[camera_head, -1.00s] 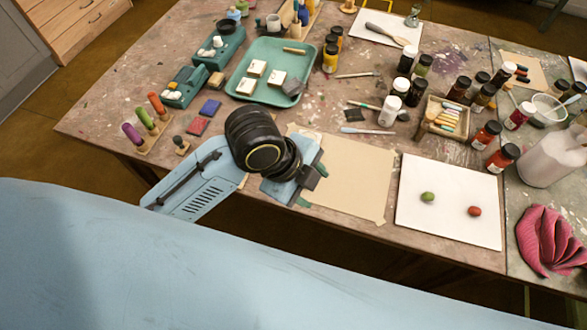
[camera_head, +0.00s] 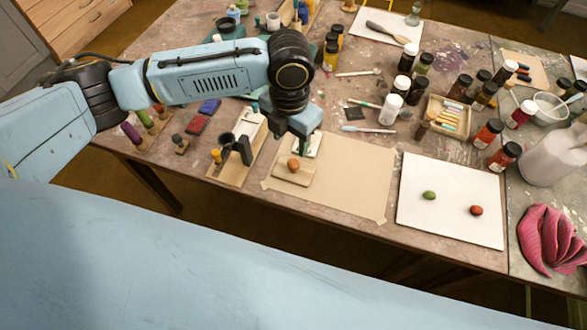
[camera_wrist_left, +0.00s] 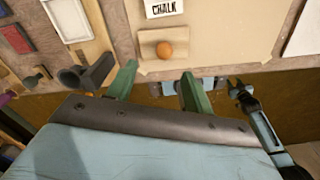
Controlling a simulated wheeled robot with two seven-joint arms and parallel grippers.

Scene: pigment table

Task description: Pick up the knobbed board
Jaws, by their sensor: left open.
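The knobbed board (camera_head: 302,180) is a small pale wooden board with a round orange-brown knob on top. It lies on the beige paper sheet (camera_head: 345,185), near the sheet's left end. It also shows in the left wrist view (camera_wrist_left: 150,65), just beyond the fingertips. My left gripper (camera_head: 291,125) hangs from the arm behind the board in the head view; its fingers are largely hidden there. In the left wrist view its green fingers (camera_wrist_left: 157,82) are apart with nothing between them.
A white block marked CHALK (camera_wrist_left: 165,8) lies directly beyond the board. A wooden rack (camera_head: 232,165) with dark upright pieces stands to the left. White paper (camera_head: 450,225) with a green and a red lump lies to the right. The beige sheet right of the board is clear.

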